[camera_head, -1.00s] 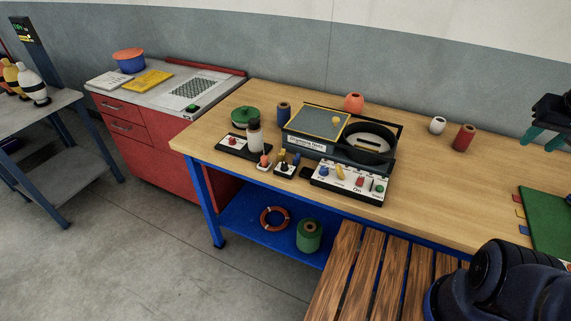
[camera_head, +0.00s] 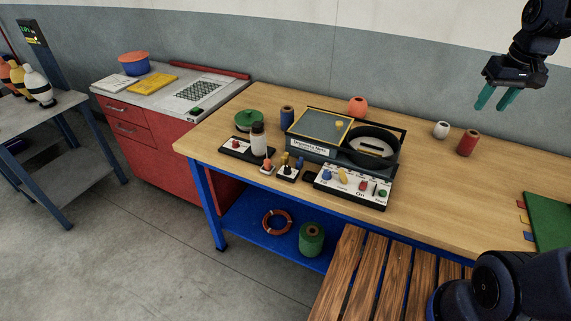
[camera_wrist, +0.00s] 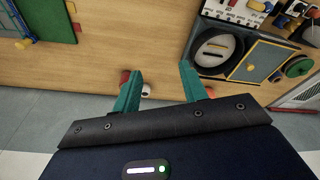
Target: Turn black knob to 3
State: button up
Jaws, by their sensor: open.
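The machine (camera_head: 313,152) stands on the wooden workbench, with a round black drum on its right side. A white control panel (camera_head: 352,188) along its front carries small blue, yellow, red and green knobs. A small dark piece (camera_head: 311,176) sits by the panel's left end; I cannot tell whether it is the black knob, and no number 3 is readable. My gripper (camera_head: 492,106) is open and empty, high above the bench's back right, well away from the panel. In the wrist view its teal fingers (camera_wrist: 160,72) are apart, with the panel (camera_wrist: 237,12) at the top right.
Left of the panel are a black board (camera_head: 236,149) with a bottle (camera_head: 258,138) and small switch boxes (camera_head: 288,173). A red spool (camera_head: 467,143) and white pot (camera_head: 441,130) stand at the back. Bare bench lies right of the machine; a slatted wooden surface (camera_head: 372,270) is in front.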

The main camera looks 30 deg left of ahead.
jog(key=w+a+f+n+g+h, duration=0.1)
jog(key=w+a+f+n, duration=0.1)
jog(key=a, duration=0.8)
jog(key=w+a+f+n+g, duration=0.1)
jog(key=w+a+f+n, duration=0.15)
jog(key=a, duration=0.65)
jog(key=w+a+f+n+g+h, duration=0.1)
jog(key=a+f+n, duration=0.2)
jog(key=a, duration=0.7)
jog(key=n+t+h, duration=0.1)
jog(key=n+h, duration=0.2)
jog(key=n, duration=0.3)
send_near(287, 167)
jog(key=x, duration=0.8)
jog(key=shift+f, duration=0.25)
grip_shut()
